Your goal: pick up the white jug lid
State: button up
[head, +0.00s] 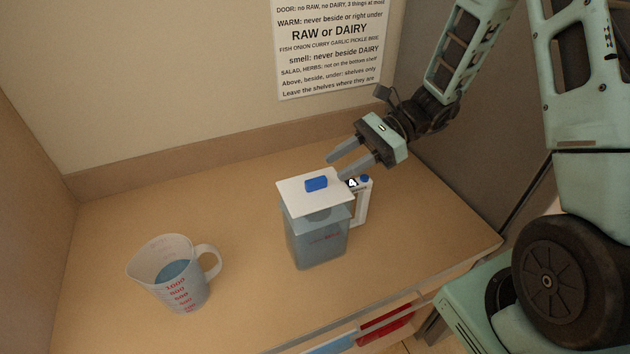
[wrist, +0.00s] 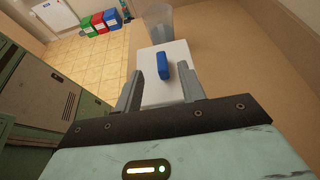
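The white jug lid (head: 300,197) is a flat square plate with a blue block-shaped knob (head: 316,184) on top. It lies on the clear jug (head: 320,248), which has a white handle at its right. My gripper (head: 337,168) is open and empty, above and behind the lid's right side in the head view. In the wrist view, the lid (wrist: 165,58) and its blue knob (wrist: 163,66) show ahead of and between my open fingers (wrist: 163,88). I cannot tell the exact gap from the fingertips to the knob. The lid hides most of the jug in the wrist view.
A measuring jug (head: 177,275) with bluish liquid and red marks stands at the left of the wooden counter (head: 400,240). A wall with a printed sign (head: 330,45) is behind. Green lockers (wrist: 40,80) and coloured bins (wrist: 100,22) show in the wrist view.

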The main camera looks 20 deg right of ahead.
aim_at(315, 180)
jog(key=p+x, duration=0.3)
jog(key=x, duration=0.3)
jog(key=shift+a+f, duration=0.1)
jog(key=shift+w+a+f, duration=0.1)
jog(key=shift+a+f, duration=0.1)
jog(key=shift+a, duration=0.05)
jog(key=shift+c, duration=0.3)
grip_shut()
